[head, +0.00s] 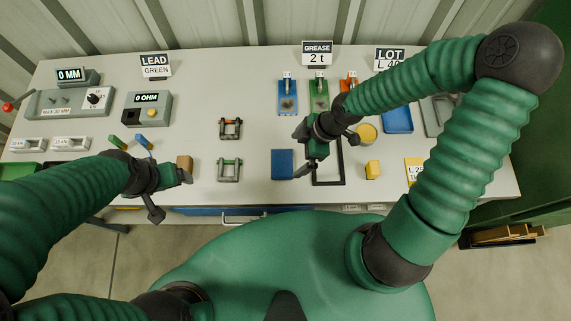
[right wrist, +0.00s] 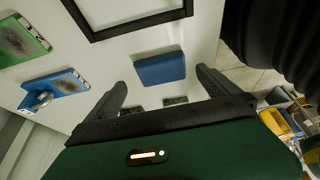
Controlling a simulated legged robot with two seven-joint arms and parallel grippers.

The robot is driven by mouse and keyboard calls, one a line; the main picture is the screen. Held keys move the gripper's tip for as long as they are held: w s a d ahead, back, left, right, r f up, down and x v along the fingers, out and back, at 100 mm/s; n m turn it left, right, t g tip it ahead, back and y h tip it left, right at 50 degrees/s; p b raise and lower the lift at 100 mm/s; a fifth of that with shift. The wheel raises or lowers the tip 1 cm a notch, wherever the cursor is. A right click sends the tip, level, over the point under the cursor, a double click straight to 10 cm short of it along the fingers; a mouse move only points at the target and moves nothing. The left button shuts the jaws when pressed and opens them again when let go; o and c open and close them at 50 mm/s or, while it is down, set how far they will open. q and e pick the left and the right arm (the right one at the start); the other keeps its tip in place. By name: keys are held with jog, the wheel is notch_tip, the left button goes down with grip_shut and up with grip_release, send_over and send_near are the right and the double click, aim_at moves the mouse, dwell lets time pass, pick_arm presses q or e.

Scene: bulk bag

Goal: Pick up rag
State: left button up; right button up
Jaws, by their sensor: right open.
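A flat blue square (head: 282,164), which looks like the folded rag, lies on the pale bench near its front edge. In the right wrist view the rag (right wrist: 160,68) lies ahead, between the lines of my two fingers. My right gripper (head: 301,154) is open and empty, above the bench just right of the rag; its fingers (right wrist: 163,92) are spread apart and do not appear to touch the rag. My left gripper (head: 182,177) is over the front edge at the left, close to a brown block (head: 185,162). Its jaw opening is unclear.
A black frame (head: 328,183) lies right of the rag. Two shackle-like pieces (head: 230,128) lie to its left. Blue, green (head: 319,95) and orange plates stand behind. The bench left of the rag has free room.

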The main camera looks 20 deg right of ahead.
aim_at(281, 163)
jog(key=a+f, duration=0.3)
jog(key=w+a+f+b, duration=0.1)
jog(key=a+f, duration=0.1)
jog(key=shift+f, duration=0.5)
jog(key=shift+w+d+f, duration=0.1)
jog(key=shift+w+d, duration=0.05)
jog(key=shift+d, duration=0.65)
jog(key=c, duration=0.4)
jog(key=shift+a, duration=0.3)
jog(key=c, duration=0.5)
jog(key=shift+a, duration=0.2)
jog(key=shift+c, duration=1)
pick_arm(q)
jog(key=shift+w+a+f, duration=0.1)
jog(key=shift+a+f, duration=0.9)
jog(key=shift+a, duration=0.1)
pick_arm(e)
jog(key=shift+a, duration=0.15)
